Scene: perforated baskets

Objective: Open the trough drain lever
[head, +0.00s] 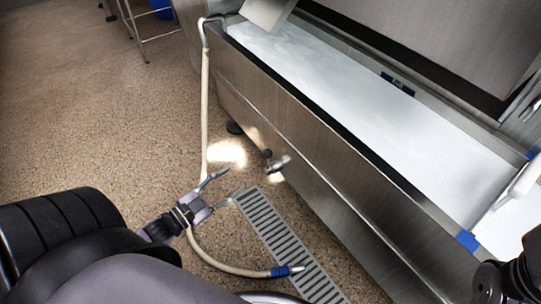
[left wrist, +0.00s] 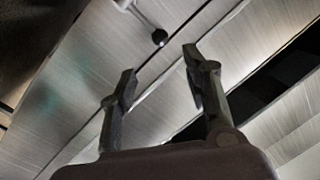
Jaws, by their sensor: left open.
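The trough (head: 345,165) is a long steel tank holding white liquid. Its drain valve (head: 279,163) sticks out low on the near side wall, with a small lever ending in a dark knob (head: 268,153). In the left wrist view the dark knob (left wrist: 160,38) hangs beyond and between the fingertips, near the top, by a pale pipe (left wrist: 123,4). My left gripper (head: 229,182) is open and empty, left of and a little below the valve in the head view, apart from it. In the left wrist view both fingers (left wrist: 157,75) are spread. My right gripper's fingers do not show.
A beige hose (head: 204,115) hangs from the trough's corner and runs under my left arm to a blue-ended nozzle (head: 282,271). Open speckled floor (head: 100,120) lies left. A metal stand (head: 140,22) is at the back.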

